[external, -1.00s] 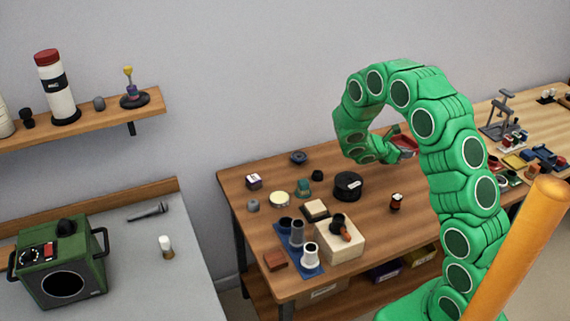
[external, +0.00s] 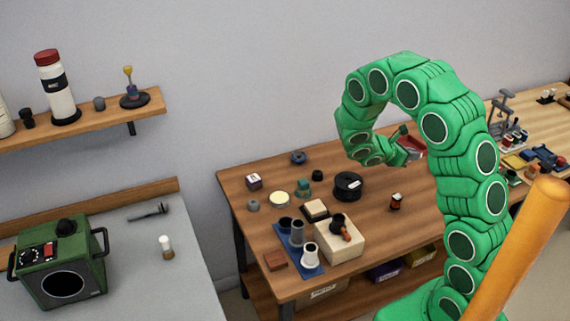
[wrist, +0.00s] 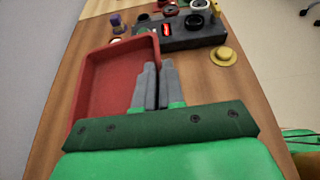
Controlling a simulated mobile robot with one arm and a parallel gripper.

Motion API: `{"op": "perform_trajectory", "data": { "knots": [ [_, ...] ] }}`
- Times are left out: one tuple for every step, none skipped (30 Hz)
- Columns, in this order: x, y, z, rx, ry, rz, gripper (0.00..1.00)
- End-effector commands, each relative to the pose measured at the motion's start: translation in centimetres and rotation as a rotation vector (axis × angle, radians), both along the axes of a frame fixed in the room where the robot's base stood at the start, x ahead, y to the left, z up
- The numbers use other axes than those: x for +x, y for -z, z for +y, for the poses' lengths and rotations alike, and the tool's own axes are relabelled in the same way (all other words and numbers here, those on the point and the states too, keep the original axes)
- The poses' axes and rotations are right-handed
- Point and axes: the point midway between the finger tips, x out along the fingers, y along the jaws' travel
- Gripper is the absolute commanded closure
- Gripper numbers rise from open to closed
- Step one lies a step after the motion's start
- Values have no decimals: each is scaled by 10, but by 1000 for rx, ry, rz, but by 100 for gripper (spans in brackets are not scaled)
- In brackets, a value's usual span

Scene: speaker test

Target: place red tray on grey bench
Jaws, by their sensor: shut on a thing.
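The red tray (wrist: 103,85) lies at the left in the wrist view, its right wall at my gripper's fingers. It also shows small in the external view (external: 411,147), partly hidden by my arm. My gripper (wrist: 157,68) is shut on the tray's right wall; it appears above the back right of the wooden table in the external view (external: 401,136). The grey bench (external: 192,277) is at the lower left of the external view, well to the left of my gripper and the tray.
A green box-shaped device (external: 62,262), a white-topped bottle (external: 166,247) and a dark tool (external: 150,212) occupy the bench. Its front right part is clear. The wooden table (external: 375,247) between holds several small things. A shelf (external: 80,118) hangs above the bench.

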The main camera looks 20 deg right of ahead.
Motion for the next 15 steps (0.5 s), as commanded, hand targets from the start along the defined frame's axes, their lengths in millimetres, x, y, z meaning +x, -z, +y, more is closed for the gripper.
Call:
{"op": "perform_trajectory", "data": {
  "knots": [
    [0,-6,0,0,1,-4,100],
    [0,-10,0,0,0,-3,100],
    [1,-16,0,-1,-1,-4,100],
    [1,-20,0,-1,0,-4,100],
    [1,-23,0,-1,-1,-4,100],
    [1,-28,0,-1,0,-4,100],
    [1,-32,0,-1,0,-5,100],
    [1,-36,0,-1,0,-5,100],
    [1,-41,0,-1,0,-5,100],
    [1,-44,1,-1,-2,-5,100],
    [7,-42,7,-2,-20,-5,100],
    [12,-42,14,-2,-35,-6,100],
    [16,-42,19,-2,-48,-8,100],
    [20,-42,25,-2,-60,-9,100],
    [25,-42,31,-2,-76,-10,100]
  ]
}}
